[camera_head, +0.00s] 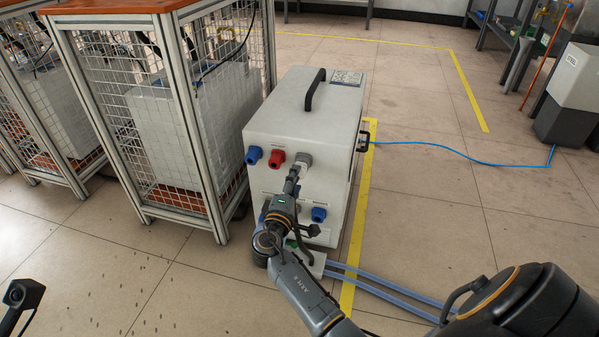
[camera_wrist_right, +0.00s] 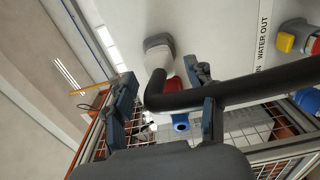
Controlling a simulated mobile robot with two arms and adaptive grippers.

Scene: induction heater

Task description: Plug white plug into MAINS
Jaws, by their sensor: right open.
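The white-grey heater box (camera_head: 290,110) stands on the floor in the head view. A grey connector (camera_head: 303,159) sits on its front panel, right of the red and blue ones. In the right wrist view a whitish plug with a grey end (camera_wrist_right: 160,56) is against the panel. A thick black bent cable (camera_wrist_right: 245,88) appears to run from it. My right gripper (camera_head: 292,183) is below the grey connector; its open fingers (camera_wrist_right: 165,108) show on either side of the cable's bend. No MAINS label is readable, and I cannot tell how far the plug is seated. My left gripper is not clearly visible.
Blue (camera_head: 254,155) and red (camera_head: 276,159) connectors are left of the grey one. A mesh cage (camera_head: 185,120) stands close on the left. A blue cable (camera_head: 440,148) and pale hoses (camera_head: 385,287) lie on the floor at right. Open floor surrounds the yellow line.

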